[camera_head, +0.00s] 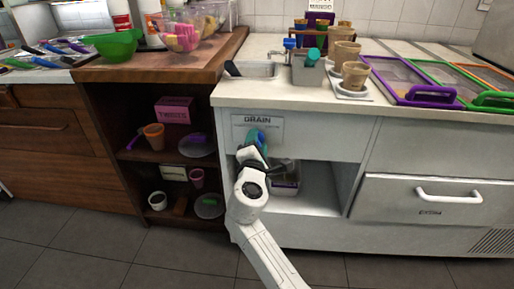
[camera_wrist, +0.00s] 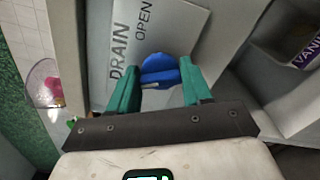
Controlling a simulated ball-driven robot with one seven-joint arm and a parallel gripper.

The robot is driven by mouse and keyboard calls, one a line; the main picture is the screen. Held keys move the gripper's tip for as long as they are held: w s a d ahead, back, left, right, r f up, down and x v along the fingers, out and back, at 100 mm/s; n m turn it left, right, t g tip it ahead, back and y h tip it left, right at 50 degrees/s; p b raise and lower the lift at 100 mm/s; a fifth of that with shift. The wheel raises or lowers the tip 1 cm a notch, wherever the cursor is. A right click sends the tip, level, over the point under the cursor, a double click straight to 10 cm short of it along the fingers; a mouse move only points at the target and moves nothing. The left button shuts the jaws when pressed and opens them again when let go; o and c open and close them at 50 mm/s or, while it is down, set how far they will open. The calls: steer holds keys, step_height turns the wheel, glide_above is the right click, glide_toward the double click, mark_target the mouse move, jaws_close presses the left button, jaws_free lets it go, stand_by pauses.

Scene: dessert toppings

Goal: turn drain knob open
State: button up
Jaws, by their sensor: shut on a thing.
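The blue drain knob (camera_wrist: 158,72) sits on a white panel in the wrist view, between the two teal fingers of my gripper (camera_wrist: 160,80). My gripper is shut on the knob. The DRAIN plate (camera_wrist: 140,30) beside it also reads OPEN. In the head view, my gripper (camera_head: 253,150) reaches up to the front of the white counter, just below the DRAIN sign (camera_head: 258,122). The knob is mostly hidden there by the gripper, so its turn angle is hard to tell.
A sink (camera_head: 258,69) is set into the counter above the sign. An open shelf compartment (camera_head: 310,190) lies right of my gripper, with a container (camera_head: 286,186) inside. A drawer with a white handle (camera_head: 449,196) is further right. Wooden shelves with cups stand at left.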

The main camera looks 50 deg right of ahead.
steer(key=shift+f+m+b, duration=0.15)
steer(key=shift+m+b, duration=1.7)
steer(key=shift+m, duration=0.55)
steer(key=shift+f+m+b, duration=0.2)
steer(key=shift+m+b, duration=1.6)
steer(key=shift+m, duration=0.6)
steer(key=shift+f+m+b, duration=0.15)
steer(key=shift+m+b, duration=1.7)
steer(key=shift+m, duration=0.55)
steer(key=o, duration=1.1)
steer(key=shift+r, duration=0.2)
steer(key=shift+c, duration=0.2)
steer(key=p+v, duration=0.2)
steer(key=v, duration=0.8)
steer(key=shift+s+a+p, duration=0.25)
steer(key=shift+a+p, duration=0.05)
steer(key=shift+a, duration=0.05)
